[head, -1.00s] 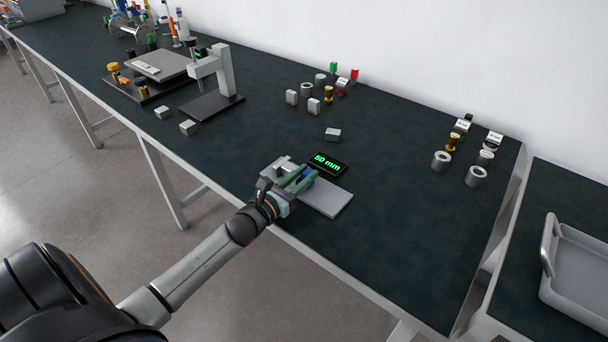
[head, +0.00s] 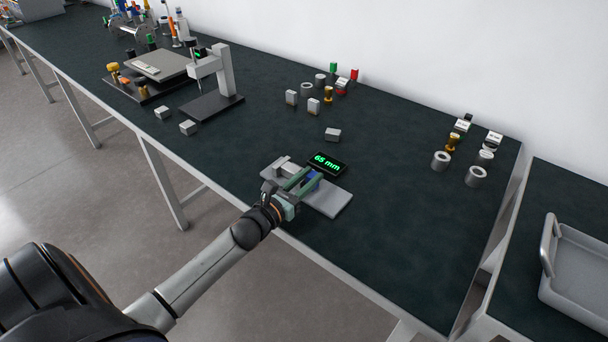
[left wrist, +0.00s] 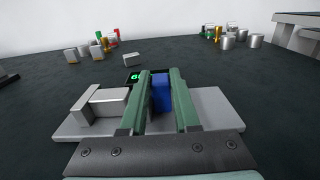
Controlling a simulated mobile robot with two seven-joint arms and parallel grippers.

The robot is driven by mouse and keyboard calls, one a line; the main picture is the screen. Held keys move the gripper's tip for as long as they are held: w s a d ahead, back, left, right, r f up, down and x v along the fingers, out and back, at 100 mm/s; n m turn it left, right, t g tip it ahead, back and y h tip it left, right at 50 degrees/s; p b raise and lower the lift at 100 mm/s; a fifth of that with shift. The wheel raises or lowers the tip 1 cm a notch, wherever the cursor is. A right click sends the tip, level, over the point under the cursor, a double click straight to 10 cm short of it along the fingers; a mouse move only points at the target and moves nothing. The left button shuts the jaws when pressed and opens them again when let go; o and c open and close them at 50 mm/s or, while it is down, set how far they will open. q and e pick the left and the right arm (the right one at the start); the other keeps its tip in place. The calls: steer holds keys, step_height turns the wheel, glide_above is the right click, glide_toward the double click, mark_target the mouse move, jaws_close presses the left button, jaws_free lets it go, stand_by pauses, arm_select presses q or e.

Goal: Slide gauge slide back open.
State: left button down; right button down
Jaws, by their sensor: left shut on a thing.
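The slide gauge has a flat grey base plate (head: 335,205) near the front edge of the table. Its blue slide (head: 313,180) sits between the green fingers of my left gripper (head: 303,182). In the left wrist view the blue slide (left wrist: 162,93) is between both fingers (left wrist: 160,95), and the gripper is shut on it. The black display (head: 327,163) behind the gauge reads 65 mm in green. My right gripper is not in view.
A small grey block (head: 332,134) lies behind the display. Several blocks and rings stand farther back, and more rings (head: 441,160) are at the right. A gauge stand (head: 213,85) is at the left. A grey tray (head: 580,265) is on the right table. The table right of the gauge is clear.

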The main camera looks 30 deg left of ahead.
arm_select(q)
steer(key=shift+s+d, duration=0.1)
steer(key=shift+d, duration=0.65)
steer(key=c, duration=0.6)
jaws_free()
steer(key=shift+c, duration=0.2)
steer(key=s, duration=0.7)
steer(key=s+a, duration=0.1)
steer(key=s, duration=0.3)
steer(key=shift+s+f+b, duration=0.1)
steer(key=shift+s+b, duration=0.05)
steer(key=shift+b, duration=0.15)
steer(key=shift+s, duration=0.5)
